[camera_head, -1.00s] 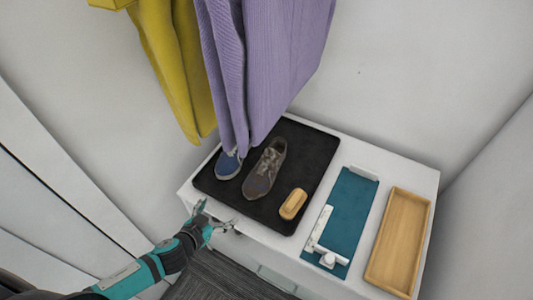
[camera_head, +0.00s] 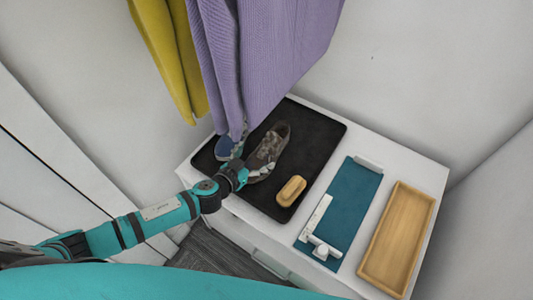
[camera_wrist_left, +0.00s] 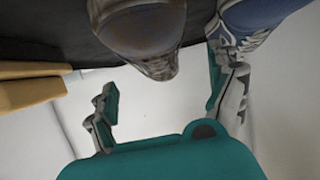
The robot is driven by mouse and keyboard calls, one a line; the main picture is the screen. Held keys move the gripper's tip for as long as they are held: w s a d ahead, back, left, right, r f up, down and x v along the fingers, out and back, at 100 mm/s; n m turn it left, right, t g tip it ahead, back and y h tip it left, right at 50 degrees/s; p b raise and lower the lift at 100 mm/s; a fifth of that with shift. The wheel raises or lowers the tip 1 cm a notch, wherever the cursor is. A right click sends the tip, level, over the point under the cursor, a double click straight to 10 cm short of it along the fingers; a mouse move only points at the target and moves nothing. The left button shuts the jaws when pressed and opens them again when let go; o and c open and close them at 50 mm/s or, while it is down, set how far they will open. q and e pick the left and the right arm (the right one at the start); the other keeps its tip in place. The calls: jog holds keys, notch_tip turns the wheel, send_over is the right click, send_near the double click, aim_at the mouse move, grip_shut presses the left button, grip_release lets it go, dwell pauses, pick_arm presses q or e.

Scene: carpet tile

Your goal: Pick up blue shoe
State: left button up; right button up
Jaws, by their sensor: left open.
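The blue shoe (camera_head: 223,148) sits on the black mat (camera_head: 323,137), partly hidden by the purple garment and my left gripper. In the left wrist view the blue shoe (camera_wrist_left: 262,14) shows at the top right, with white laces and sole edge. My left gripper (camera_head: 236,158) is at the front edge of the mat, by the blue and brown shoes. In the wrist view the left gripper (camera_wrist_left: 168,92) is open and empty. Its right finger overlaps the blue shoe; I cannot tell whether they touch. My right gripper is not in view.
The brown shoe (camera_head: 269,148) stands right beside the blue one, ahead of the gap between the fingers. A wooden brush (camera_head: 291,191) lies on the mat. A purple garment (camera_head: 262,60) hangs low overhead. A teal board (camera_head: 345,205) and wooden tray (camera_head: 372,276) are at right.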

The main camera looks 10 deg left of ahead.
aim_at(265, 150)
pick_arm(q)
jog(key=x, duration=0.5)
jog(key=shift+w+d+f, duration=0.1)
jog(key=shift+w+d, duration=0.2)
jog(key=c, duration=1.5)
